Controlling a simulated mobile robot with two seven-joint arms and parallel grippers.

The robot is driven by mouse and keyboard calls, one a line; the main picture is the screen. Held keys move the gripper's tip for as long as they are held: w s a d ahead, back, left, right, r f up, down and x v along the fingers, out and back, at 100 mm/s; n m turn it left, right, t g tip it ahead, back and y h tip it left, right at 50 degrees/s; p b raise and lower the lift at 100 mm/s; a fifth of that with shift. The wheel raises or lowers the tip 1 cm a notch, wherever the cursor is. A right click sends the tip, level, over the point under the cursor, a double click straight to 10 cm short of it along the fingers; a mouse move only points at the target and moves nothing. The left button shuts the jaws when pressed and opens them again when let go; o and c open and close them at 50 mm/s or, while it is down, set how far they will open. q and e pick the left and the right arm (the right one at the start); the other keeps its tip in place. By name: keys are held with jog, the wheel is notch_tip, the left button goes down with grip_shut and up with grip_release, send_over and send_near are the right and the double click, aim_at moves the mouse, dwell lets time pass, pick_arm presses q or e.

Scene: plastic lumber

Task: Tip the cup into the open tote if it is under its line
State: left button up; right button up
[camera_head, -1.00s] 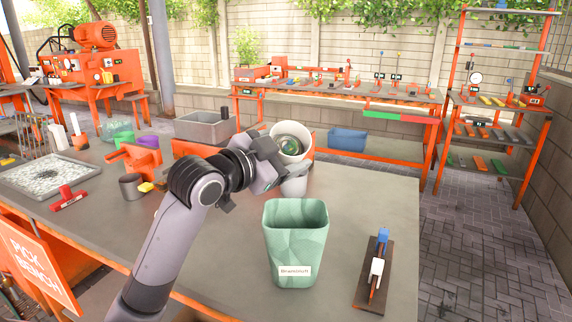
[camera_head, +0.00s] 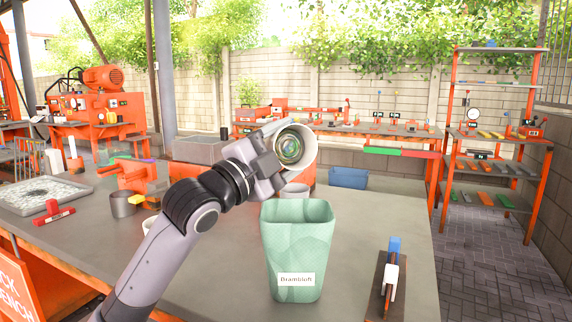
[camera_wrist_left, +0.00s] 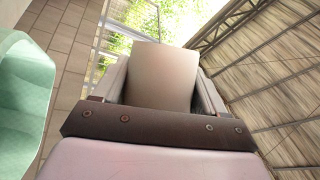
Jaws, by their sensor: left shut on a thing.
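My left gripper (camera_head: 272,162) is shut on a pale cup (camera_head: 308,143). It holds the cup above and behind the tote in the head view. The cup is tilted, its mouth facing the head camera, with something dark green and round visible inside; no line can be made out. The cup's plain pale side fills the middle of the left wrist view (camera_wrist_left: 165,75), between the fingers (camera_wrist_left: 117,80). The green open tote (camera_head: 297,250), with a white label, stands upright on the bench below the cup. Its edge shows at left in the wrist view (camera_wrist_left: 22,105). My right gripper is out of view.
A grey container (camera_head: 295,190) stands behind the tote. A board with a blue and white tool (camera_head: 389,280) lies to its right. A grey mug (camera_head: 123,205), a red tool (camera_head: 54,213) and a tray of pebbles (camera_head: 40,192) are at left.

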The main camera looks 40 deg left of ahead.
pick_arm(q)
jog(key=shift+f+m+t+b, duration=0.3)
jog(key=shift+m+b, duration=0.1)
jog(key=shift+m, duration=0.4)
jog(key=shift+s+d+r+m+h, duration=0.1)
jog(key=shift+r+m+h, duration=0.05)
jog(key=shift+m+h, duration=0.25)
jog(key=shift+s+d+r+m+h, duration=0.1)
jog(key=shift+m+h, duration=0.3)
jog(key=shift+s+d+r+m+h+b, duration=0.15)
jog(key=shift+m+h+b, duration=0.25)
jog(key=shift+m, duration=0.4)
jog(key=shift+s+d+r+m+t+h, duration=0.1)
jog(key=shift+d+r+m+t+h, duration=0.1)
jog(key=shift+m+h, duration=0.4)
jog(key=shift+s+d+r+m+t+h, duration=0.15)
jog(key=shift+m+h, duration=0.1)
jog(key=shift+m, duration=0.6)
jog(key=shift+w+d+r+m+t+h, duration=0.1)
jog(key=shift+d+r+m+h, duration=0.1)
jog(key=shift+m+h, duration=0.4)
jog(key=shift+s, duration=0.1)
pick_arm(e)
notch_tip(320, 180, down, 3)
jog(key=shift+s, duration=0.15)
pick_arm(q)
jog(key=shift+a, duration=0.1)
